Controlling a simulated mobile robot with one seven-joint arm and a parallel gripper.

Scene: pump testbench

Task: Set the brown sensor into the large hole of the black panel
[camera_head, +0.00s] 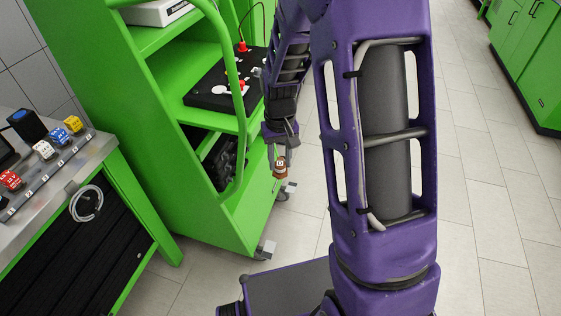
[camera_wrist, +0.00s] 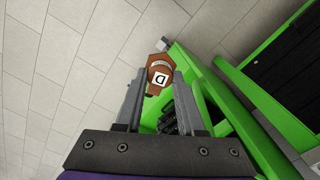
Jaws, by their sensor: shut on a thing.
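The brown sensor (camera_wrist: 160,74), marked with a white D label, is held between the two fingers of my gripper (camera_wrist: 158,88) in the wrist view. In the head view my gripper (camera_head: 281,152) points down in front of the green cart, and the brown sensor (camera_head: 280,168) hangs below it, clear of the floor. The black panel (camera_head: 215,88) lies on the cart's middle shelf, up and left of my gripper. White marks and a red connector show on it. My arm covers its right part, and I cannot make out the large hole.
The green cart (camera_head: 110,95) has a curved tube handle (camera_head: 240,110) standing in front of the shelf. Black equipment (camera_head: 222,160) sits on its lower level. A workbench (camera_head: 95,160) at left holds coloured blocks and a coiled cable (camera_head: 86,203). The floor at right is clear.

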